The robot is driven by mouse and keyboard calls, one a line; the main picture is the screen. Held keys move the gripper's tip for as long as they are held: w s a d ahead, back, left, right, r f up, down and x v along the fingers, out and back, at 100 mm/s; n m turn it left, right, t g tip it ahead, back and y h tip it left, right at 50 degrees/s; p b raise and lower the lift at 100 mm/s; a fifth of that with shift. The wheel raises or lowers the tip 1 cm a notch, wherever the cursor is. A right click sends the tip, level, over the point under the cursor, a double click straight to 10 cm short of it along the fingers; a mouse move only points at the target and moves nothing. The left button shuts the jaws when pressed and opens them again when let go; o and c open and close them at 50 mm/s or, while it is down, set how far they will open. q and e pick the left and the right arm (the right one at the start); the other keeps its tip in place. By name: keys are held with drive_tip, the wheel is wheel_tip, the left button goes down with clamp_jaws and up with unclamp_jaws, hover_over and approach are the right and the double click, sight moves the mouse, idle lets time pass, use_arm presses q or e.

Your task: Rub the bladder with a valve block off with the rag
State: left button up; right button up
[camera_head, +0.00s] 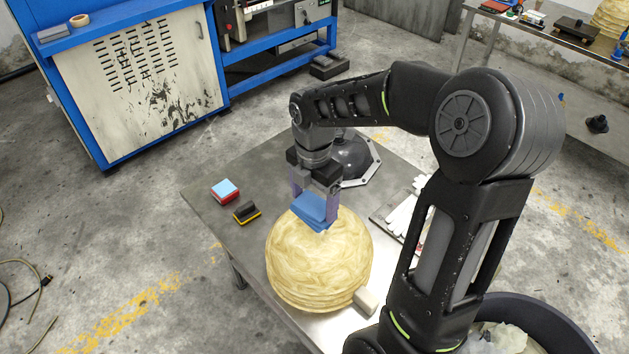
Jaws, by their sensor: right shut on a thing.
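The bladder (318,262) is a round, ribbed, pale yellow body on the grey table. A light grey block (366,301), apparently its valve block, sits at its lower right edge. My right gripper (314,203) points down over the far upper side of the bladder. It is shut on a folded blue rag (313,216), which appears to touch the bladder's top; the exact contact is hard to tell. My left gripper is not in view.
On the table (215,215), a blue-and-red block (225,191) and a dark-and-yellow block (246,212) lie left of the bladder. A black flanged dome (352,158) stands behind. White gloves (404,214) lie to the right. A dark bin (545,325) stands at the lower right.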

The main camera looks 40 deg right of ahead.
sight(321, 214)
drive_tip(key=shift+s+a+r, duration=0.1)
drive_tip(key=shift+s+a, duration=0.05)
drive_tip(key=shift+s, duration=0.05)
drive_tip(key=shift+w+f+b, duration=0.1)
drive_tip(key=shift+f+b, duration=0.25)
drive_tip(key=shift+f, duration=0.15)
drive_tip(key=shift+f+b, duration=2)
drive_tip(key=shift+f, duration=0.5)
drive_tip(key=shift+f+b, duration=0.4)
drive_tip(key=shift+f, duration=0.15)
drive_tip(key=shift+d+r+p, duration=0.15)
drive_tip(key=shift+d+p, duration=0.15)
drive_tip(key=shift+d, duration=0.8)
drive_tip(key=shift+w+d, duration=0.1)
drive_tip(key=shift+d, duration=0.85)
